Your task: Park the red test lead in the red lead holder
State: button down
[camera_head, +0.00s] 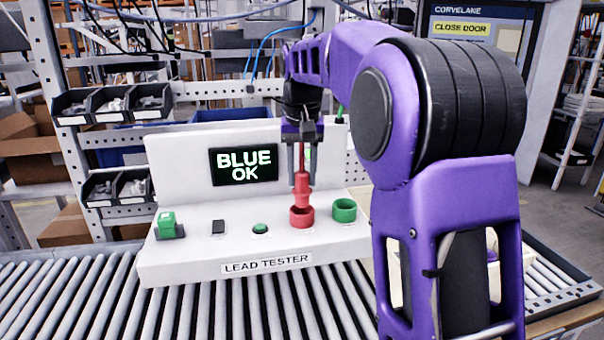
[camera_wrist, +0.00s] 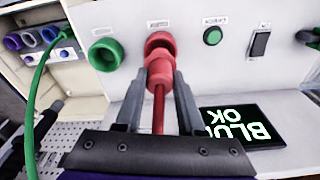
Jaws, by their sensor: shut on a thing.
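The red test lead (camera_head: 302,186) is upright between the fingers of my gripper (camera_head: 302,163), which is shut on it. In the wrist view the red lead (camera_wrist: 160,72) points at the red lead holder (camera_wrist: 158,42), held by my gripper (camera_wrist: 155,90). The red holder (camera_head: 302,217) is a round cup on the tester's ledge. The lead's lower end is at the holder's mouth; whether it is seated inside I cannot tell. The lead's upper part is hidden by the gripper in the head view.
The white lead tester (camera_head: 190,262) stands on a roller conveyor (camera_head: 210,315); its screen (camera_head: 244,165) reads "BLUE OK". An empty green holder (camera_head: 344,210) is right of the red one. A green button (camera_head: 260,229) is to the left. A green cable (camera_wrist: 38,85) hangs nearby.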

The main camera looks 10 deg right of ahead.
aim_at(302, 190)
jog(key=shift+f+b, duration=1.15)
jog(key=shift+f, duration=0.9)
jog(key=shift+c, duration=2.2)
grip_release()
jog(key=shift+r, duration=0.1)
notch_tip(302, 190, up, 17)
jog(key=s+p, duration=0.2)
jog(key=shift+a, duration=0.2)
